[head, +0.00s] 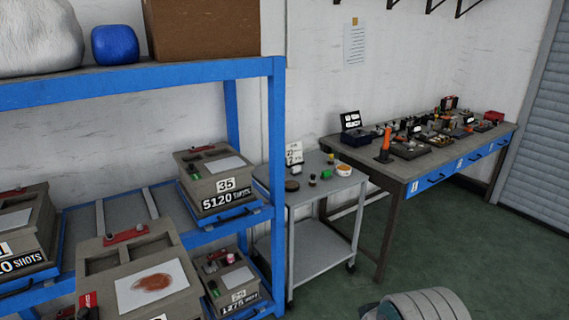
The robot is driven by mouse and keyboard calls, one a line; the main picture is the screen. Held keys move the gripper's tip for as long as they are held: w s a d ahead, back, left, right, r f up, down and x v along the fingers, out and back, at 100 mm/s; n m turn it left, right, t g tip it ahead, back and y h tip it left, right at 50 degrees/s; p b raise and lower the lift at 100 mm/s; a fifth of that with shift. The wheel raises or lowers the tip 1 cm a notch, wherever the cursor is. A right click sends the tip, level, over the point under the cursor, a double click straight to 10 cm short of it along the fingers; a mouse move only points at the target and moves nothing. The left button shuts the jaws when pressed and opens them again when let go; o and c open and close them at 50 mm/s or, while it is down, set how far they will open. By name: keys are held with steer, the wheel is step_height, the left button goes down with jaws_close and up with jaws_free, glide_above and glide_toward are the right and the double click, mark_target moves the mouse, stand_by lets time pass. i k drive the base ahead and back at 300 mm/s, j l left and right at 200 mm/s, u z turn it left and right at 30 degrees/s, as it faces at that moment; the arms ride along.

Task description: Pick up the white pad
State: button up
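No thing in the head view is plainly the white pad. A small white pad with black figures (294,154) stands upright at the back of the grey cart (333,183). Flat white sheets also lie on the mould boxes: one with a rusty-brown stain on the front box (152,285), a clean one on the box marked 35 (225,168), and a smaller one on the low box (238,277). I cannot tell which of these is meant.
A blue-framed rack (140,78) holding mould boxes fills the left side. The cart also bears a green block (327,174) and small jars. A workbench (405,172) crowded with tools runs along the wall. Green floor (450,240) is open at right.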

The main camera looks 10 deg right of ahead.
mark_target(295, 171)
steer(key=i+l+u, duration=0.15)
steer(key=i+l, duration=0.2)
steer(key=i+l+u, duration=0.15)
steer(key=i+l, duration=0.25)
steer(key=i, duration=0.15)
steer(key=i+l+u, duration=0.15)
steer(key=i+l, duration=0.3)
steer(key=i+l+u, duration=0.15)
steer(key=i+l, duration=0.25)
steer(key=i+l+u, duration=0.15)
steer(key=i+l, duration=0.25)
steer(key=l, duration=0.25)
steer(key=i+l+u, duration=0.1)
steer(key=i+l, duration=0.25)
steer(key=l, duration=0.25)
